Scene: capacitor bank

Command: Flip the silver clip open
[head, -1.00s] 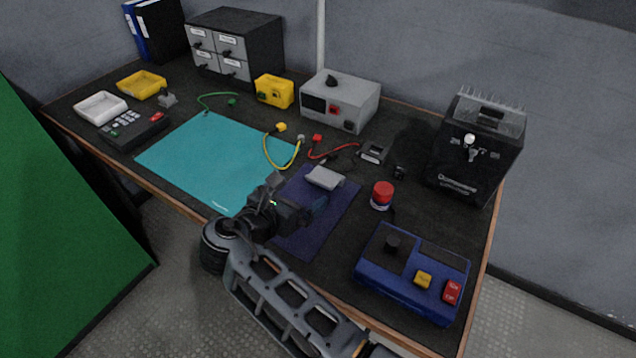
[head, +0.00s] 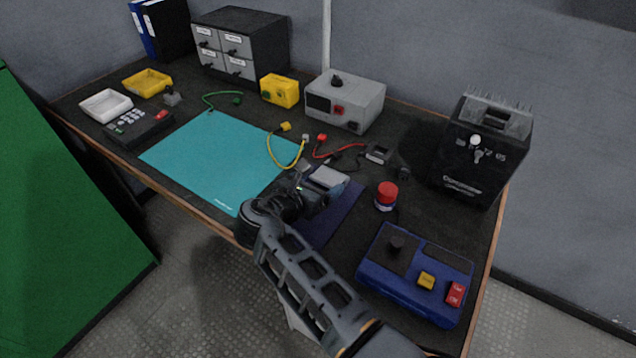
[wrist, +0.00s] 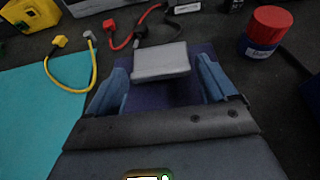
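A light silver-grey flat block (head: 328,178) lies on the purple mat (head: 341,222); I cannot tell whether it is the silver clip. In the wrist view the block (wrist: 161,62) sits ahead, between the tips of my gripper (wrist: 160,75). The blue fingers are apart, with a gap on each side of the block. In the head view my gripper (head: 318,194) is low over the mat, at the block's near side. A small grey clip-like end (head: 305,138) shows by the yellow lead; it also appears in the wrist view (wrist: 88,35).
A red-capped jar (head: 386,196) stands right of the mat, and a blue control box (head: 414,274) at the front right. Yellow (head: 273,160) and red (head: 340,150) leads lie behind the block. A black unit (head: 478,155) stands at the right. The teal mat (head: 210,160) is mostly bare.

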